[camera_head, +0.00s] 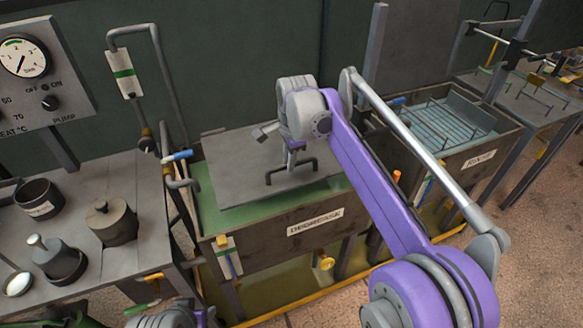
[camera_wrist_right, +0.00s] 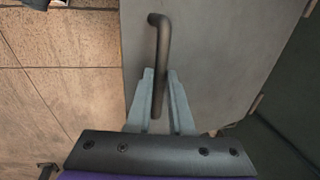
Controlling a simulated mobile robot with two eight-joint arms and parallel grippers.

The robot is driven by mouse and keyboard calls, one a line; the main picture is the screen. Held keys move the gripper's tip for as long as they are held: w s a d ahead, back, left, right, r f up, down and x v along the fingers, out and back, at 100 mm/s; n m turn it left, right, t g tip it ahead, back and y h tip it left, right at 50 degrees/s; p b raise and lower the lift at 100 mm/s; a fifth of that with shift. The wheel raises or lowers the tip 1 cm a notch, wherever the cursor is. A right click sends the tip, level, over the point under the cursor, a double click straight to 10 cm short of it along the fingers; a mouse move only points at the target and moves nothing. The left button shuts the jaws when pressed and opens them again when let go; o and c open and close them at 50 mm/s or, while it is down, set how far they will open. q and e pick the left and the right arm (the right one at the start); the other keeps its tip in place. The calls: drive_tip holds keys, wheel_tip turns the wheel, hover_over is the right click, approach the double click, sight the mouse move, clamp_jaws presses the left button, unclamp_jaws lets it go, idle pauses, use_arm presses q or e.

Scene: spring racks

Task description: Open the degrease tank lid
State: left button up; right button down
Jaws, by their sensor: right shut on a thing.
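The degrease tank (camera_head: 270,247) stands in the middle of the head view, with a label on its front wall. Its flat grey lid (camera_head: 232,165) lies across the top, and a green strip shows along its front edge. A dark bar handle (camera_head: 306,164) stands up from the lid. My right gripper (camera_head: 291,158) is over the lid, shut on this handle. In the right wrist view the handle (camera_wrist_right: 158,50) runs between the two fingers (camera_wrist_right: 160,100), above the grey lid (camera_wrist_right: 215,60). My left gripper is not in view.
A rinse tank (camera_head: 470,150) with a rack inside stands to the right. A bench (camera_head: 145,185) with a dark pot (camera_head: 38,198) and weights is at left. A gauge panel (camera_head: 35,65) and a bent pipe (camera_head: 165,80) rise behind. A blue-handled valve (camera_head: 177,156) sits beside the degrease tank.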

use_arm(q)
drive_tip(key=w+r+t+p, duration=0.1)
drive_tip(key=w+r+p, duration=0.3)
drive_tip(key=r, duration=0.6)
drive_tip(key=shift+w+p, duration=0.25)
drive_tip(key=shift+p, duration=0.55)
use_arm(e)
drive_tip(key=w+a+r, duration=0.3)
drive_tip(key=w+r, duration=0.6)
drive_tip(key=r, duration=0.5)
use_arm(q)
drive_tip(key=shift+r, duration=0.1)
